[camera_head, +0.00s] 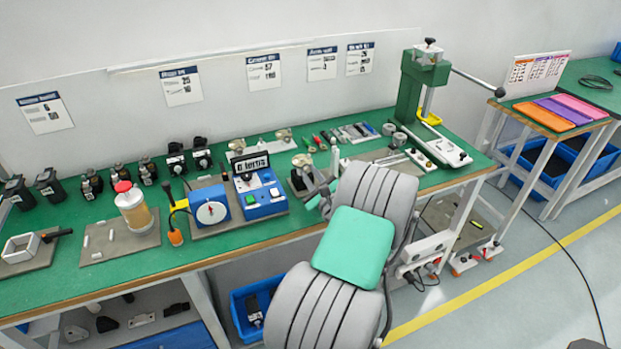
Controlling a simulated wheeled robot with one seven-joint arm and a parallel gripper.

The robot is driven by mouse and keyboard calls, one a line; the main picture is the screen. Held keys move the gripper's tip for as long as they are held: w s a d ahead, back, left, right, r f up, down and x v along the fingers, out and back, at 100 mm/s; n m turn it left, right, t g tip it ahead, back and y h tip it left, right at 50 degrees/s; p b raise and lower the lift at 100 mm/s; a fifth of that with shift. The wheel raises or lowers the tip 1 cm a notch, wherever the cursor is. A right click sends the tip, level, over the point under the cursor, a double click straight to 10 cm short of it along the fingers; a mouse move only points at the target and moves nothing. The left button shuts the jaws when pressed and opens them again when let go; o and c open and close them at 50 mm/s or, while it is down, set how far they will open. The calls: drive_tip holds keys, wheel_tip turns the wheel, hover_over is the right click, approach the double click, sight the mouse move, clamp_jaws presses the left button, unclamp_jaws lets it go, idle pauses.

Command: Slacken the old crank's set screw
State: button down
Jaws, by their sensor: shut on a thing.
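My grey arm with its green pad covers the middle right of the bench front. The end of it, my gripper (319,190), shows only in part at the left of the upper arm link, low over the bench beside a small fixture (299,181). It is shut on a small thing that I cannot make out. The fixture carries a small pale metal part (302,160). I cannot tell whether this is the old crank. No set screw can be made out at this size, and the arm hides part of this area.
Left of the fixture stand a blue box with a display (258,188) and a blue dial gauge (211,211). A glue-coloured jar with a red top (134,209) stands farther left. A green lever press (416,88) stands at the back right.

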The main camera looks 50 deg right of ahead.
drive_tip(key=n+b, duration=0.2)
drive_tip(key=n, duration=0.1)
drive_tip(key=shift+f+n, duration=0.15)
drive_tip(key=shift+n, duration=0.25)
drive_tip(key=n+b, duration=0.3)
drive_tip(key=shift+n, duration=0.3)
drive_tip(key=n+b, duration=0.6)
drive_tip(key=shift+f, duration=0.15)
drive_tip(key=n+b, duration=0.4)
drive_tip(key=shift+b, duration=0.35)
drive_tip(key=n+b, duration=0.4)
drive_tip(key=b, duration=0.2)
drive_tip(key=n+b, duration=0.3)
drive_tip(key=shift+r+n+b, duration=0.25)
drive_tip(key=shift+n+b, duration=0.05)
drive_tip(key=shift+b, duration=0.3)
drive_tip(key=shift+r, duration=0.1)
